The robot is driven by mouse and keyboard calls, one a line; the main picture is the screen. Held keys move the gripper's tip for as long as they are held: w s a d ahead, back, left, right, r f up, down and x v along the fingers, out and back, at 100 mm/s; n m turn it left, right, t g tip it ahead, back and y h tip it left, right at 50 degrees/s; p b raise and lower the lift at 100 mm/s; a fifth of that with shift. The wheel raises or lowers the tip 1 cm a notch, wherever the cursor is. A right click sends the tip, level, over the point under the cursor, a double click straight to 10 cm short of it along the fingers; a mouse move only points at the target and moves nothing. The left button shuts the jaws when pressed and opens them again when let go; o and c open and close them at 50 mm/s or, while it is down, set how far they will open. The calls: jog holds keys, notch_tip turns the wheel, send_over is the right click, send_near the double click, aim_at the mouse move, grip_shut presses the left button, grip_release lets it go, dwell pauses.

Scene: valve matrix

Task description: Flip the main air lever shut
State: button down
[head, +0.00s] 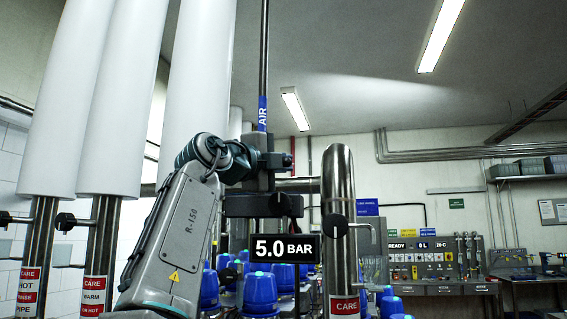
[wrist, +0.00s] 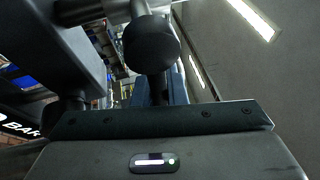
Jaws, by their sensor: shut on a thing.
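The thin vertical air pipe (head: 263,60) carries a blue AIR label (head: 262,113) in the head view. My arm reaches up to it from the lower left. My gripper (head: 272,160) is at the dark fittings just below the label, and its fingers are hard to tell apart from them. In the wrist view my gripper (wrist: 165,92) is shut on a narrow blue part, which looks like the main air lever (wrist: 178,84). Most of the lever is hidden by my gripper. A dark round knob (wrist: 152,42) stands close in front of it.
A display (head: 283,248) reading 5.0 BAR hangs below the dark fittings. A thick steel pipe (head: 338,200) stands close on the right. Blue-capped valves (head: 260,290) crowd below. White lagged pipes (head: 120,90) stand on the left. A workbench (head: 435,285) is far right.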

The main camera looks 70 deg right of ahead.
jog(key=shift+f, duration=0.1)
jog(key=c, duration=1.5)
grip_release()
jog(key=shift+s, duration=0.1)
jog(key=shift+b+v, duration=2.9)
jog(key=shift+v, duration=4)
